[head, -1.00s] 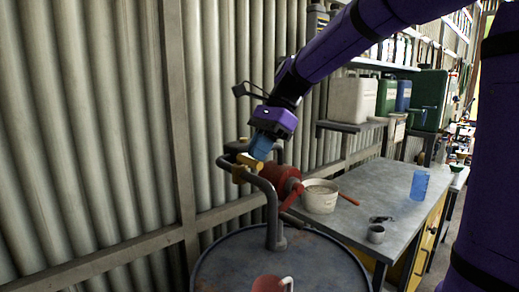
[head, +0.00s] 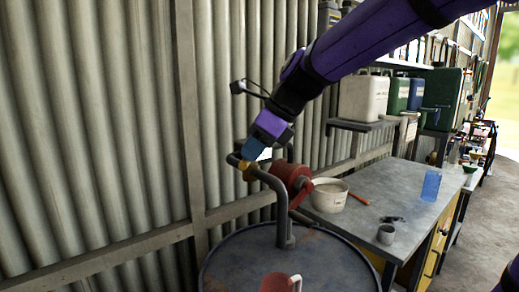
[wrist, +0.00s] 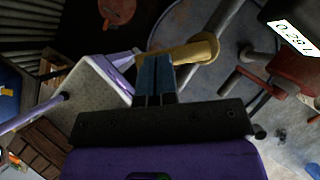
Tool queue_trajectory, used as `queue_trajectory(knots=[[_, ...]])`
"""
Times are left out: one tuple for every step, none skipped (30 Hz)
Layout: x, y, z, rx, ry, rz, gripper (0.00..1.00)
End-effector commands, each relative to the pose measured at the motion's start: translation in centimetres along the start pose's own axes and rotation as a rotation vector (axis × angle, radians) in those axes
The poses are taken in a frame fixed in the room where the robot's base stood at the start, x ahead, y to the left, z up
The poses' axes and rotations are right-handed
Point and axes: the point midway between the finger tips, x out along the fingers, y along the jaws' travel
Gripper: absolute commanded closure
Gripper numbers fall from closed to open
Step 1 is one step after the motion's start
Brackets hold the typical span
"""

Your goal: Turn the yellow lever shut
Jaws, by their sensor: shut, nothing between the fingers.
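The yellow lever (head: 249,174) sits on the bent grey pipe (head: 283,215) that rises from the drum top, beside the red pump body (head: 292,178). In the wrist view the lever (wrist: 198,48) reaches from the right to just behind my fingertips. My gripper (head: 249,153) comes down from the upper right, with its blue fingers shut and empty against or very close to the lever; contact is unclear. The shut fingers also show in the wrist view (wrist: 155,68), hiding part of the lever's left end.
A corrugated wall (head: 100,130) is close on the left.

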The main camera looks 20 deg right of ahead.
Motion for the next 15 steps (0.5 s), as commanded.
queue_trajectory(knots=[[0.1, 0.1, 0.2, 0.036, 0.000, -0.026, 1.00], [0.2, 0.2, 0.3, 0.059, 0.001, -0.041, 1.00], [0.3, 0.2, 0.4, 0.090, 0.001, -0.063, 1.00], [0.4, 0.2, 0.5, 0.114, 0.001, -0.078, 1.00], [0.5, 0.3, 0.7, 0.137, 0.001, -0.094, 1.00], [0.6, 0.3, 0.8, 0.168, 0.001, -0.116, 1.00], [0.7, 0.3, 1.0, 0.172, 0.001, -0.116, 1.00], [0.8, 0.3, 1.1, 0.170, 0.001, -0.113, 1.00], [0.9, 0.3, 1.3, 0.169, 0.002, -0.112, 1.00], [1.0, 0.3, 1.4, 0.169, 0.002, -0.112, 1.00], [1.1, 0.3, 1.5, 0.168, 0.002, -0.111, 1.00], [1.2, 0.3, 1.6, 0.168, 0.002, -0.111, 1.00], [1.3, 0.3, 1.8, 0.168, 0.002, -0.111, 1.00], [1.4, 0.3, 1.9, 0.168, 0.002, -0.111, 1.00], [1.3, 0.3, 1.9, 0.169, 0.002, -0.111, 1.00]])
